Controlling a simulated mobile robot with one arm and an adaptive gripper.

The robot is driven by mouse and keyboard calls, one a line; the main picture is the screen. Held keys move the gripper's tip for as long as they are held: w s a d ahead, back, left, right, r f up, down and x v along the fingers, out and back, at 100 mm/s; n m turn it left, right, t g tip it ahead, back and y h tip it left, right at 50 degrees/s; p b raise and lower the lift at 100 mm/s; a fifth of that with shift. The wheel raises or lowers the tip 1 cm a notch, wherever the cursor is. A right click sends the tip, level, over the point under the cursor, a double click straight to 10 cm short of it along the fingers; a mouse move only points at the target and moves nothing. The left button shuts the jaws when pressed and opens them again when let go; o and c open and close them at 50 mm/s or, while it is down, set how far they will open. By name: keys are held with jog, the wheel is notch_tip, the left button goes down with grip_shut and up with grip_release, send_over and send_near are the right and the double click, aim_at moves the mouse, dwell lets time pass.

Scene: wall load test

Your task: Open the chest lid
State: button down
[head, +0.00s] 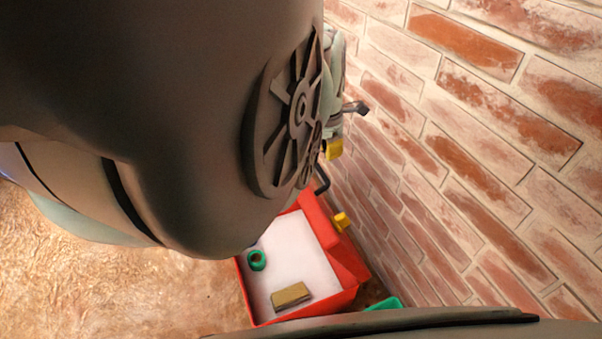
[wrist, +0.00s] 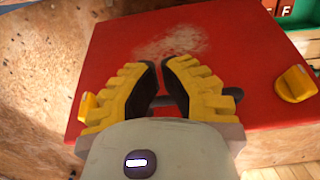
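The chest (head: 352,290) is a red box near the brick wall, and its pale inside shows in the head view. Its red lid (head: 322,222) is raised, tilted up on the wall side, with a yellow latch (head: 341,221) on it. In the wrist view the lid's red face (wrist: 230,45) fills the middle, with a yellow latch at each side. My gripper (wrist: 160,62) has its yellow fingers over the dark lid handle (wrist: 233,95). A narrow gap shows between the fingertips. The fingers partly hide the handle, so I cannot tell whether they clamp it. My arm covers much of the head view.
Inside the chest lie a green ring (head: 256,260) and a tan block (head: 291,295). A green object (head: 384,303) is on the ground to the right of the chest. The brick wall (head: 480,150) runs close along the right. Open floor (head: 110,295) lies to the left.

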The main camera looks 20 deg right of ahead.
jog(key=shift+d, duration=0.6)
jog(key=shift+w, duration=0.1)
dwell(0.7)
